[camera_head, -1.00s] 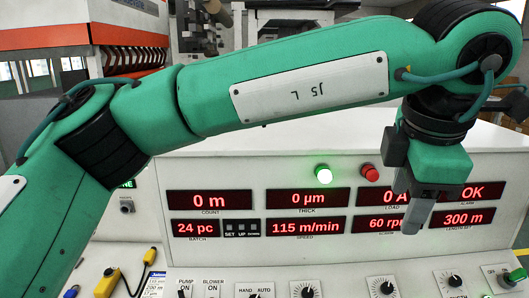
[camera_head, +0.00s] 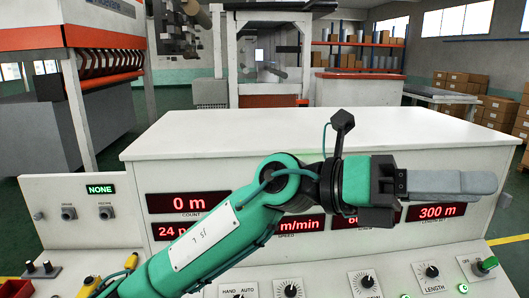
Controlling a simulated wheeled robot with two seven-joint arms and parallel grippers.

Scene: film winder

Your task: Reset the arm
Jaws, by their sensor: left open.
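My left arm (camera_head: 215,235) is green and comes in from the lower left. It reaches to the right across the front of the white control console (camera_head: 300,135). My left gripper (camera_head: 470,184) is at its end, with grey fingers pointing right, above the "300 m" display (camera_head: 436,211). Seen side-on, the fingers overlap, and I see nothing held between them. The arm and gripper hide several of the red displays. My right gripper is not in view.
Knobs line the console's lower panel, including a LENGTH knob (camera_head: 428,271) and a green switch (camera_head: 487,264). A yellow pendant (camera_head: 89,287) is at lower left. The console top is clear. Machines and stacked cartons (camera_head: 470,84) stand behind.

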